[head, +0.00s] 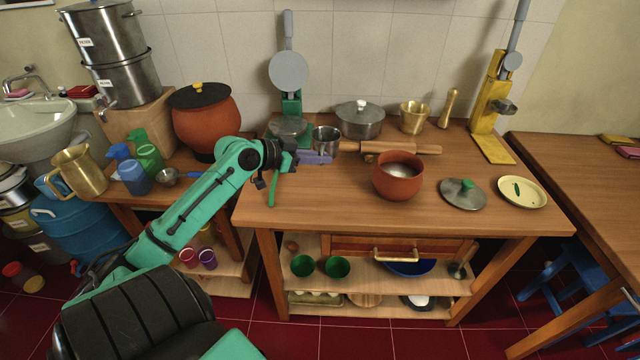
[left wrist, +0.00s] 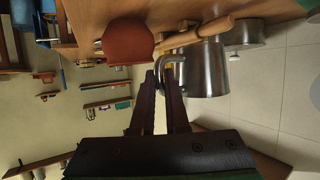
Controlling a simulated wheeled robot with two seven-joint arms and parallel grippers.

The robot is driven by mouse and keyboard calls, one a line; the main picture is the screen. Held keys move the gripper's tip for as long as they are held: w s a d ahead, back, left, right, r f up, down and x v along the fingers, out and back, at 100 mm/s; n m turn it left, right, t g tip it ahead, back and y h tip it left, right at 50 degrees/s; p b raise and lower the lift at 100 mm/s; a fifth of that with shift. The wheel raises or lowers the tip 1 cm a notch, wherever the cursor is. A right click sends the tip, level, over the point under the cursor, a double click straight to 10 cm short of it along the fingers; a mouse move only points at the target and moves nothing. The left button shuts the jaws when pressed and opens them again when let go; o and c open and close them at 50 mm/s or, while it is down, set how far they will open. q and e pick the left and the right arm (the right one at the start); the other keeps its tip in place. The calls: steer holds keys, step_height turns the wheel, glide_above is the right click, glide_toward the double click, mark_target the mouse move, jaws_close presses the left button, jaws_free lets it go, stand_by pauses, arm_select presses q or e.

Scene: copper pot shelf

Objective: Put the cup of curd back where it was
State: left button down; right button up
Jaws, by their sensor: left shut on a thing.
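A grey metal cup (head: 325,139) with a side handle stands out in front of the back of the wooden table, near the rolling pin. My left gripper (head: 322,158) is shut on its handle; the cup also shows in the left wrist view (left wrist: 207,70), with the fingertips (left wrist: 160,78) at the handle. The cup looks upright in the head view. I cannot tell whether it touches the tabletop, and its contents are not clear. A brown-red clay pot (head: 397,188), open and with something white inside, stands to the right; its lid (head: 463,194) lies beside it. My right gripper is not in view.
A rolling pin (head: 400,148), lidded pot (head: 360,120), brass cup (head: 414,117) and green press (head: 290,105) stand at the back. A yellow press (head: 491,110) and a plate (head: 522,192) are at the right.

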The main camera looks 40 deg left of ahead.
mark_target(320, 197)
arm_select(q)
step_height(320, 197, down, 9)
steer(key=shift+r, duration=0.1)
steer(key=shift+f, duration=0.2)
steer(key=c, duration=0.9)
jaws_free()
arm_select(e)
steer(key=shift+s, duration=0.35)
arm_select(q)
steer(key=shift+f, duration=0.25)
steer(key=b+v, duration=0.2)
steer(key=v, duration=1.2)
steer(key=shift+s+r, duration=0.15)
steer(key=shift+s, duration=0.15)
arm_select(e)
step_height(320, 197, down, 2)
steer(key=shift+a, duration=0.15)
